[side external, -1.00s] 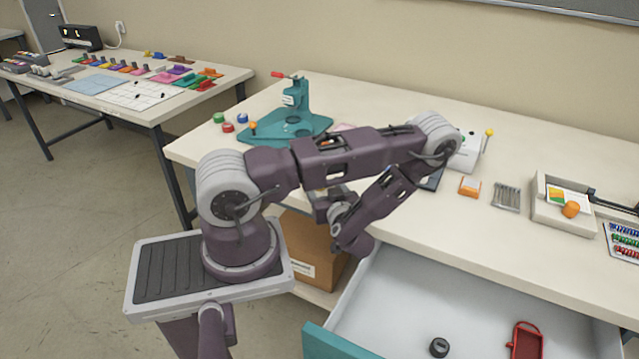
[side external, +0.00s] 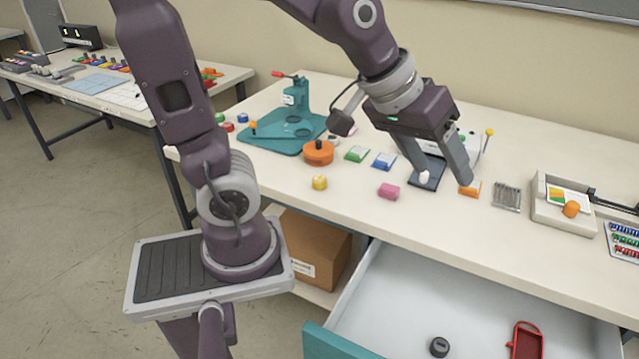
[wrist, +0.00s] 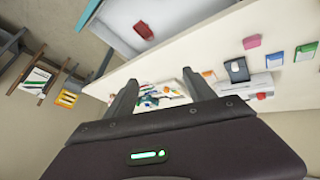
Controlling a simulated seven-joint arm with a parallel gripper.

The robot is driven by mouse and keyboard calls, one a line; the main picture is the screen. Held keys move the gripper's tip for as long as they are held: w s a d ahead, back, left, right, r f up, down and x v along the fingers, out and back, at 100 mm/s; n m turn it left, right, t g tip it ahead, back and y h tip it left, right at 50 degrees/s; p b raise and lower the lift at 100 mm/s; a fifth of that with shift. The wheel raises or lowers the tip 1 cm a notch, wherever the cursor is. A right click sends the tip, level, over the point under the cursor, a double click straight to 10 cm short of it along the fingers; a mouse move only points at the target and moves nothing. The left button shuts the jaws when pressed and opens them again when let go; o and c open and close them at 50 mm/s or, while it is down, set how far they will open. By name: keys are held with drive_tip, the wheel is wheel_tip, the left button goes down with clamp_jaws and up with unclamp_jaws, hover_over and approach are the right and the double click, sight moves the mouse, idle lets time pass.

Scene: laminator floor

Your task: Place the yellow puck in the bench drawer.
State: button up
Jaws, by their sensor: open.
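The yellow puck (side external: 320,183) sits on the bench near its front edge, left of a pink block, in the side external view. I do not see it in the wrist view. The bench drawer (side external: 400,300) is pulled open below the bench's front edge; part of it also shows in the wrist view (wrist: 122,28). A dark ring and a red tray-like piece lie in it. My gripper (side external: 443,180) is open and empty over the bench, well to the right of the puck, with its fingers pointing down. Its fingers also show in the wrist view (wrist: 160,90).
A pink block (side external: 389,191), a blue block (side external: 384,161), a green block (side external: 357,154) and an orange round piece (side external: 318,152) stand around the puck. A teal press (side external: 290,130) is behind. A cardboard box (side external: 312,245) sits under the bench. The bench front between puck and drawer looks clear.

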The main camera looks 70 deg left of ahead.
drive_tip(key=s+a+r+m+g+y, duration=0.15)
drive_tip(key=s+m, duration=0.25)
drive_tip(key=s, duration=1.1)
drive_tip(key=w+a+n+g, duration=0.2)
drive_tip(key=w+a+n, duration=0.2)
drive_tip(key=w, duration=0.4)
drive_tip(key=n+g, duration=0.3)
drive_tip(key=n, duration=1)
approach(320, 179)
drive_tip(key=shift+w+d+f+h, duration=0.2)
drive_tip(key=shift+w+f+h, duration=0.05)
drive_tip(key=shift+w, duration=0.25)
drive_tip(key=shift+s+a+f+g, duration=0.15)
drive_tip(key=shift+s+a+f, duration=0.1)
drive_tip(key=shift+f, duration=0.3)
drive_tip(key=shift+s+a+f+g, duration=0.1)
drive_tip(key=shift+s+a+f, duration=0.1)
drive_tip(key=shift+f, duration=0.4)
wheel_tip(320, 179, down, 6)
drive_tip(key=shift+d+r, duration=0.1)
drive_tip(key=shift+d, duration=0.05)
drive_tip(key=shift+w, duration=0.1)
clamp_jaws()
